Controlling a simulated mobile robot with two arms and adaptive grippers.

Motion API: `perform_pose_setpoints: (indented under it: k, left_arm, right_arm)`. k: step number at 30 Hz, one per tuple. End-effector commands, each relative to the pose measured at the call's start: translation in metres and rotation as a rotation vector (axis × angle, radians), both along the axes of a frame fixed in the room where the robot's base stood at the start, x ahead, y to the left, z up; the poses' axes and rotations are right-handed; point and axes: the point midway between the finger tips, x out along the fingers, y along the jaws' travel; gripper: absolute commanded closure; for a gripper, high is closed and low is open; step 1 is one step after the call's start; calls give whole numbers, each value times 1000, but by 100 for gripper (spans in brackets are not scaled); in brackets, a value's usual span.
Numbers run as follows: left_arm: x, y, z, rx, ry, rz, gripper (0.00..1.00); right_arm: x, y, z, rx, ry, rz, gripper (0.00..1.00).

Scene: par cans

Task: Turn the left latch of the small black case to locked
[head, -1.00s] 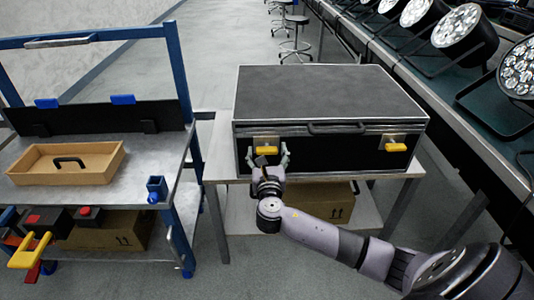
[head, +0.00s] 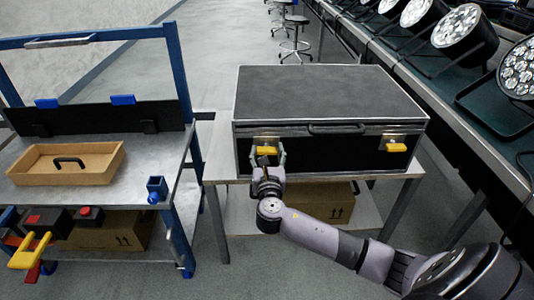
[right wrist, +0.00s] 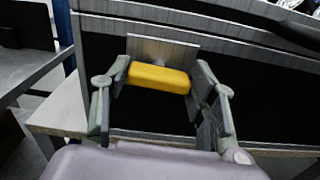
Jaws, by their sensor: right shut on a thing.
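The black case (head: 330,95) stands shut on a small table, its front towards me. Its left latch (head: 266,150) has a yellow handle that lies level, across a metal plate. My right gripper (head: 268,160) is at the left latch, with its fingers shut on the two ends of the yellow handle. The right wrist view shows the yellow handle (right wrist: 159,78) between the two fingers of the right gripper (right wrist: 160,90). The right latch (head: 396,147) also has a yellow handle lying level. My left gripper is not in view.
The case's black carrying handle (head: 337,128) is between the latches. A blue-framed cart at the left bears a wooden tray (head: 65,164) and a small blue holder (head: 157,188). A cardboard box (head: 320,203) sits under the table. A bench with stage lights (head: 455,24) runs along the right.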

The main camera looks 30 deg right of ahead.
Motion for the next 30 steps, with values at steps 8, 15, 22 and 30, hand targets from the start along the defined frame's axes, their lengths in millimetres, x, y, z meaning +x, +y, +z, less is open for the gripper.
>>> perform_pose_setpoints:
  k: [8,15,22,30]
  left_arm:
    - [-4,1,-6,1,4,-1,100]
    - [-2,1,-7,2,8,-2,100]
    - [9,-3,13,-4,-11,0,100]
    - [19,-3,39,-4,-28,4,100]
  right_arm:
    - [-1,0,-1,172,-102,-1,75]
    - [-1,-1,-2,366,-222,-1,75]
    - [-2,-1,-3,553,-338,-1,75]
    - [-2,-2,-5,773,-472,-3,75]
